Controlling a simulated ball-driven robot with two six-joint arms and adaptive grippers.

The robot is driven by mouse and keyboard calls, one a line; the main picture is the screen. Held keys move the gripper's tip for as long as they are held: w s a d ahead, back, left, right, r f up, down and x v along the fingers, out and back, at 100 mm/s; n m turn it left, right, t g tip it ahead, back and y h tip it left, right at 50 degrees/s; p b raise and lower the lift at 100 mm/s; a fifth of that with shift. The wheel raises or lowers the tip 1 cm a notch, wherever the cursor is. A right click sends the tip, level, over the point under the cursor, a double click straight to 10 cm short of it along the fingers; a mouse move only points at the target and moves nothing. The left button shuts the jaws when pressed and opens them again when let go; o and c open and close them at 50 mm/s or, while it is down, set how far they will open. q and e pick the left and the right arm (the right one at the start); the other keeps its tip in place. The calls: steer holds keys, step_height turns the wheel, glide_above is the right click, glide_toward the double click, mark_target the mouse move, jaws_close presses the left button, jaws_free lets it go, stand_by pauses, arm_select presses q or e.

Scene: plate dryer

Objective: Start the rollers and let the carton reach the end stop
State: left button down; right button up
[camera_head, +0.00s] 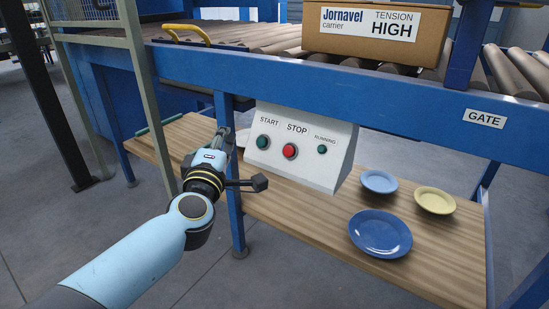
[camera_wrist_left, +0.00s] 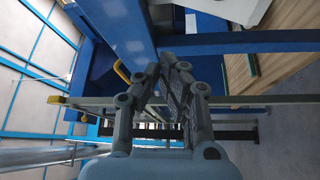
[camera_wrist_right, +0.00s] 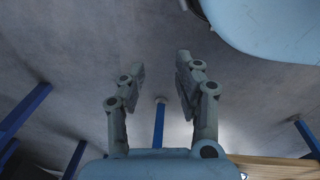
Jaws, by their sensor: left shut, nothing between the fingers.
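The brown carton (camera_head: 345,42), labelled Jornavel carrier and TENSION HIGH, sits on the rollers (camera_head: 270,38) at the top of the head view. Below the blue rail is a sloped white control box (camera_head: 300,172). It has a green START button (camera_head: 263,142), a red STOP button (camera_head: 290,151) and a small dark green RUNNING lamp (camera_head: 322,149). My left gripper (camera_head: 226,135) is shut and empty, left of the box and apart from the START button. It also shows in the left wrist view (camera_wrist_left: 168,66). My right gripper (camera_wrist_right: 160,68) is open and empty above grey floor.
A wooden shelf (camera_head: 300,215) below the conveyor holds a light blue plate (camera_head: 379,181), a yellow plate (camera_head: 434,200) and a darker blue plate (camera_head: 380,234). The blue rail (camera_head: 300,80) with a GATE label (camera_head: 485,118) runs above. A blue leg (camera_head: 235,215) stands beside my left arm.

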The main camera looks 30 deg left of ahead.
mark_target(262, 142)
arm_select(q)
steer(key=shift+w, duration=0.15)
arm_select(e)
steer(key=shift+s+f, duration=0.25)
arm_select(q)
steer(key=shift+f, duration=0.2)
arm_select(e)
steer(key=shift+w, duration=0.1)
